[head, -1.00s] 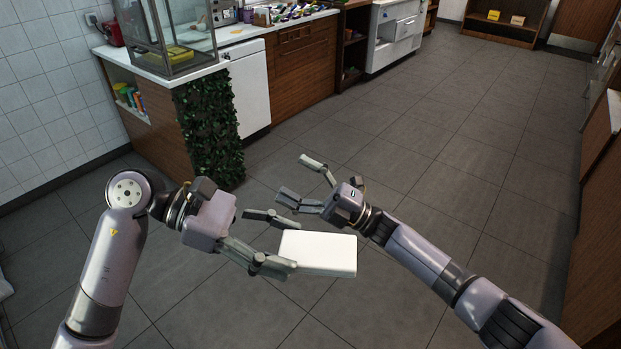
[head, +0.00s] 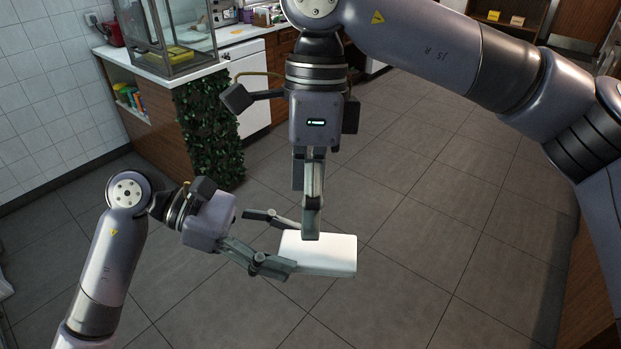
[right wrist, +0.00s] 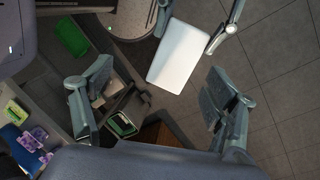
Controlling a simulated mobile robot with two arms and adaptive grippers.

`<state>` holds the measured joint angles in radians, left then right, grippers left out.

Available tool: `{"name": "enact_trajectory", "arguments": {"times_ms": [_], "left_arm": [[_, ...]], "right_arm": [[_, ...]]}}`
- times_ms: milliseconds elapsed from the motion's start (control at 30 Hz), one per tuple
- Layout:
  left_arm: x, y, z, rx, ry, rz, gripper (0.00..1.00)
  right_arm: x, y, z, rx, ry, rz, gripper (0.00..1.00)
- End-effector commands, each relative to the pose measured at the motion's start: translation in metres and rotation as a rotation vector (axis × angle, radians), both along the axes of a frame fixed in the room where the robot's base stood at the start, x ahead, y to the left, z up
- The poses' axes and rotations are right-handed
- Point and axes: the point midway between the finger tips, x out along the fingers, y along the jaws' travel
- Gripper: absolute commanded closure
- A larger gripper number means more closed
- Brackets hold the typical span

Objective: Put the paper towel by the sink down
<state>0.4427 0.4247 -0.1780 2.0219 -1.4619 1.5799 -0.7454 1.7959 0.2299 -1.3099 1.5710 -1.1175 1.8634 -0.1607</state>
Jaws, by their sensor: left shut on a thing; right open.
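The paper towel (head: 335,254) is a flat white block held level above the floor. My left gripper (head: 284,245) is shut on its left end, with one finger on the near side and one on the far side. My right gripper (head: 311,226) points down at the towel's far edge, seen edge-on in the head view; I cannot tell whether it touches. In the right wrist view the right gripper (right wrist: 158,105) has its fingers wide apart, and the towel (right wrist: 177,57) lies beyond them with my left fingers beside it. I can make out no sink.
A counter (head: 152,73) with a glass case (head: 175,35) stands at the back left, with a leafy panel (head: 208,128) on its end. Grey tiled floor (head: 420,270) is open below and to the right. My right arm hides part of the back.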

Motion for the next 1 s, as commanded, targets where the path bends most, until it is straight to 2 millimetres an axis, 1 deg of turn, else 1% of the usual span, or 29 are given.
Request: {"name": "enact_trajectory", "arguments": {"times_ms": [33, 100, 200, 267, 367, 467, 700, 800, 1000], "left_arm": [[0.000, 0.000, 0.000, 0.000, 0.000, 0.000, 0.59], [0.000, 0.000, 0.000, 0.000, 0.000, 0.000, 0.59], [0.000, 0.000, 0.000, 0.000, 0.000, 0.000, 0.59], [0.000, 0.000, 0.000, 0.000, 0.000, 0.000, 0.59], [0.000, 0.000, 0.000, 0.000, 0.000, 0.000, 0.59], [0.000, 0.000, 0.000, 0.000, 0.000, 0.000, 0.59], [0.000, 0.000, 0.000, 0.000, 0.000, 0.000, 0.59], [0.000, 0.000, 0.000, 0.000, 0.000, 0.000, 0.59], [0.000, 0.000, 0.000, 0.000, 0.000, 0.000, 0.59]], "right_arm": [[0.002, 0.000, 0.006, -0.022, -0.069, -0.030, 0.20], [0.007, -0.001, 0.011, -0.039, -0.139, -0.071, 0.20], [0.009, -0.001, 0.014, -0.051, -0.192, -0.105, 0.20], [0.011, -0.001, 0.012, -0.054, -0.205, -0.113, 0.20], [0.011, -0.002, 0.002, -0.057, -0.206, -0.116, 0.20], [0.010, -0.001, -0.015, -0.055, -0.204, -0.114, 0.20], [0.010, -0.002, -0.062, -0.055, -0.202, -0.114, 0.20], [0.010, -0.001, -0.078, -0.054, -0.202, -0.113, 0.20], [0.010, -0.001, -0.098, -0.054, -0.202, -0.114, 0.20]]}}
